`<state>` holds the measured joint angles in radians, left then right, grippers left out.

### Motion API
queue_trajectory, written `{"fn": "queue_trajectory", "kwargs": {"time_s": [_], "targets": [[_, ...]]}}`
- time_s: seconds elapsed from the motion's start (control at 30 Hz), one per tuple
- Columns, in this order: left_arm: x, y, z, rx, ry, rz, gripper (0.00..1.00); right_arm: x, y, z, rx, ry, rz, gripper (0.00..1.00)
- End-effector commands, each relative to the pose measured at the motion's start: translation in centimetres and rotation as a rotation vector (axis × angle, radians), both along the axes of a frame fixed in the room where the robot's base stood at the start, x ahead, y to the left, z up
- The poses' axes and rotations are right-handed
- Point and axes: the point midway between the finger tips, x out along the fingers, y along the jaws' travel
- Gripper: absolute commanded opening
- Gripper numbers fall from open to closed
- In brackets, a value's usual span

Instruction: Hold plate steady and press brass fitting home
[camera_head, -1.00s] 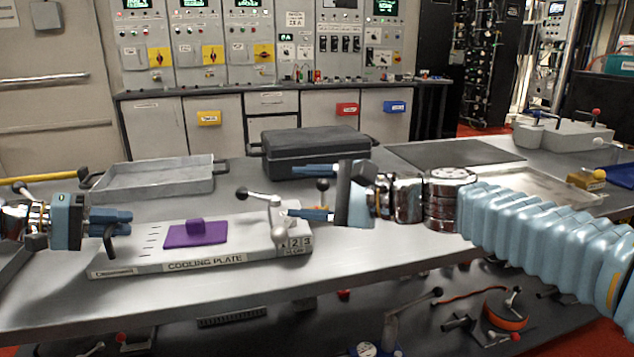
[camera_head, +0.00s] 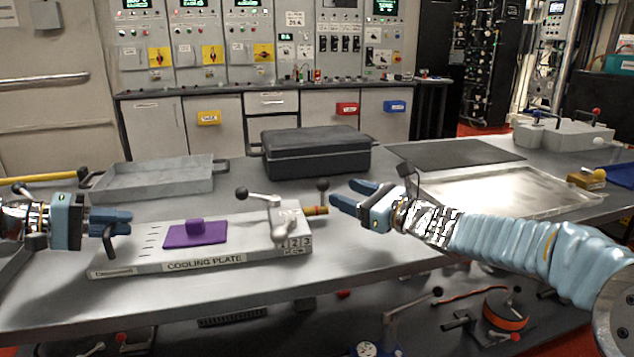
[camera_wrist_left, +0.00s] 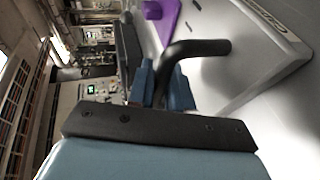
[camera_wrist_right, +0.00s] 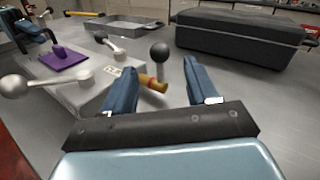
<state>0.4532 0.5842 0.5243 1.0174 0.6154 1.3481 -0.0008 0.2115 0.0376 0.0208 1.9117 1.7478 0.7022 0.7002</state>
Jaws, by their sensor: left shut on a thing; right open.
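The grey cooling plate (camera_head: 130,266) lies on the bench, its label facing me. My left gripper (camera_head: 122,222) is shut on the black handle (camera_wrist_left: 190,50) at the plate's left end. A brass fitting (camera_head: 316,210) with a red band sticks out from the block at the plate's right end; its inner end is hidden in the block. My right gripper (camera_head: 341,192) is open and empty just right of the fitting. In the right wrist view the fitting (camera_wrist_right: 152,83) shows between the two spread fingers, apart from both.
A purple pad (camera_head: 195,234) lies on the plate. Behind are a grey tray (camera_head: 150,182) and a black case (camera_head: 315,155). The bench to the right front is clear.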

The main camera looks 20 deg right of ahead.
Motion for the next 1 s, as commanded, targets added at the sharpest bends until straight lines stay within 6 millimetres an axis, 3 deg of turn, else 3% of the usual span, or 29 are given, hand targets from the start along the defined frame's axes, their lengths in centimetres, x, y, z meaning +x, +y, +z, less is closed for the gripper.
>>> {"fn": "queue_trajectory", "kwargs": {"time_s": [0.03,0.4,0.83,1.0], "targets": [[0.1,0.2,-1.0,0.010,0.014,0.001,0.00,0.9,0.7,-0.2,0.000,0.001,0.005,0.58],[0.1,0.2,-1.0,0.010,0.014,0.001,0.00,7.0,4.3,-0.1,-0.002,-0.002,0.003,0.58],[0.1,0.2,-1.0,0.010,0.014,0.001,0.00,8.2,5.0,0.0,-0.004,-0.003,0.001,0.58],[0.1,0.2,-1.0,0.010,0.014,0.001,0.00,8.2,4.9,-0.1,-0.004,-0.002,0.001,0.34]]}}
